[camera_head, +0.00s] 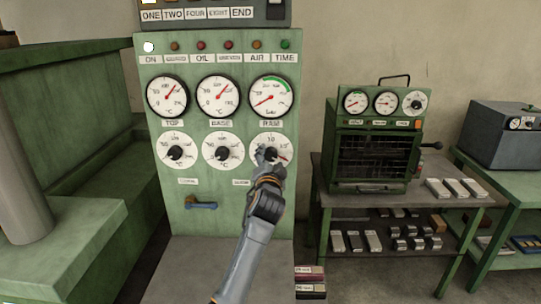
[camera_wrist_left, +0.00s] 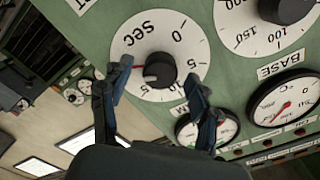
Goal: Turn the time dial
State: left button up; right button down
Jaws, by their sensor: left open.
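The time dial (camera_head: 282,156) is the right one of three white dials on the green control panel, under the right gauge. In the left wrist view the time dial (camera_wrist_left: 140,40) shows "sec" and a black knob (camera_wrist_left: 160,70) with a red pointer. My left gripper (camera_head: 266,158) is in front of this dial and partly covers it. In the left wrist view its two fingers (camera_wrist_left: 158,84) are spread apart on either side of the knob, with a gap between them. I cannot tell whether either finger touches the knob. My right gripper is not in view.
Two other dials (camera_head: 223,151) and three gauges (camera_head: 218,96) sit on the same panel. A blue handle (camera_head: 201,205) sticks out below. A small green oven (camera_head: 374,150) stands on a table at right with metal blocks (camera_head: 455,188). Green machinery (camera_head: 70,120) fills the left.

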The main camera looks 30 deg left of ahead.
pick_arm(q)
jog(key=shift+w+a, duration=0.25)
jog(key=shift+w, duration=0.15)
jog(key=c, duration=1.2)
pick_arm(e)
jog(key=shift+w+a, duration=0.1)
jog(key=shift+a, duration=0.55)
